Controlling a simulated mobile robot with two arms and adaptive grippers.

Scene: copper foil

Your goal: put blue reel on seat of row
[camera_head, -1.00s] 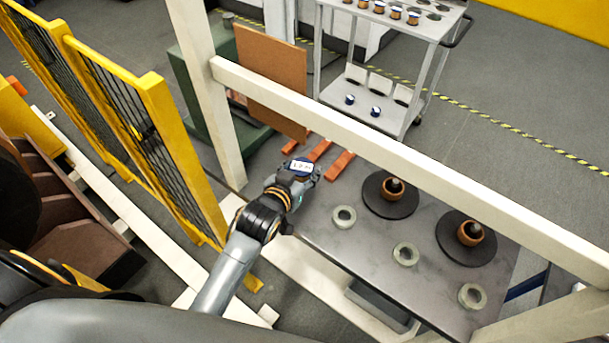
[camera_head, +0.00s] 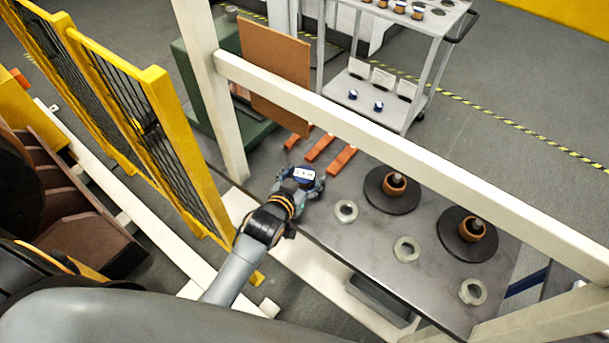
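A blue reel (camera_head: 304,174) with a white label sits between the fingers of my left gripper (camera_head: 302,182), over the left end of the grey table (camera_head: 370,235). The gripper looks shut on it, though the fingers are partly hidden by the reel. Three pale grey rings, (camera_head: 346,211), (camera_head: 406,249) and (camera_head: 472,291), lie in a row along the table's near side. I cannot tell whether these are the seats of the row. My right gripper is out of view.
Two copper reels (camera_head: 395,184) (camera_head: 471,229) stand on dark discs. Orange-brown bars (camera_head: 320,147) lie at the table's far left. A pale beam (camera_head: 400,150) crosses above the table. A cart (camera_head: 375,110) behind holds more reels. A yellow fence (camera_head: 170,150) stands left.

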